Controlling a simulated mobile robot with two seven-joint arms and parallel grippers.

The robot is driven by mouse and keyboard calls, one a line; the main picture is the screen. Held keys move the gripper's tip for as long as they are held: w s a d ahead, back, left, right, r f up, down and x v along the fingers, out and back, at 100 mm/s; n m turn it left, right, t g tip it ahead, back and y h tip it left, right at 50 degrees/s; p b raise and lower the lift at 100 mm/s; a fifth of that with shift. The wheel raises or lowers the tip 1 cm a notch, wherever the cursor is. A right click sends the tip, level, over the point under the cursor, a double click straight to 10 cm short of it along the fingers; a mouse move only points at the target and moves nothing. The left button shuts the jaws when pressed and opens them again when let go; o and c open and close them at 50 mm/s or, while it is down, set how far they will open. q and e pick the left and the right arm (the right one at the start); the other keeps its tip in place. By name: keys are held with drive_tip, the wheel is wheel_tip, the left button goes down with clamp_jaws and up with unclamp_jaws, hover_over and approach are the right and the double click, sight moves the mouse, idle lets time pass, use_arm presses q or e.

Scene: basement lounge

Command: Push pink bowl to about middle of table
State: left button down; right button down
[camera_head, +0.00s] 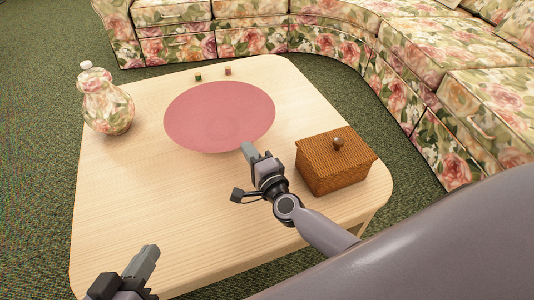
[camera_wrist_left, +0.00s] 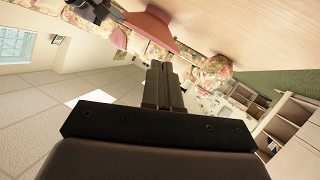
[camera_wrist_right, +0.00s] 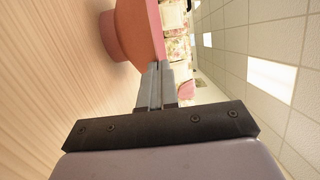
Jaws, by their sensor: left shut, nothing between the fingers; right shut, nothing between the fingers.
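The pink bowl (camera_head: 219,112) is wide and shallow and stands upright on the pale wooden table (camera_head: 150,205), toward the far side. My right gripper (camera_head: 247,149) is shut and empty at the bowl's near right rim. In the right wrist view the fingertips (camera_wrist_right: 157,66) reach the bowl's side (camera_wrist_right: 140,30); I cannot tell whether they touch. My left gripper (camera_head: 150,252) is shut and empty over the table's near left part, apart from the bowl. The bowl also shows in the left wrist view (camera_wrist_left: 150,27), and the left fingertips (camera_wrist_left: 160,66) point toward the far side.
A lidded wicker box (camera_head: 335,165) stands right of my right gripper. A floral jar (camera_head: 106,105) stands at the table's left edge. Two small cubes, green (camera_head: 198,77) and reddish (camera_head: 228,71), lie behind the bowl. The table's near left area is clear. A floral sofa (camera_head: 340,47) curves behind.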

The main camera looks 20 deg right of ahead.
use_arm(q)
drive_tip(key=shift+w, duration=0.15)
drive_tip(key=shift+r, duration=0.1)
drive_tip(key=s+a+r+g+y+p, duration=0.1)
drive_tip(key=s+a+r+y+p, duration=0.2)
drive_tip(key=a+p, duration=0.7)
drive_tip(key=shift+s+g+y+p, duration=0.3)
drive_tip(key=shift+s+y+p, duration=0.55)
drive_tip(key=shift+p, duration=2.9)
drive_tip(key=shift+w, duration=0.15)
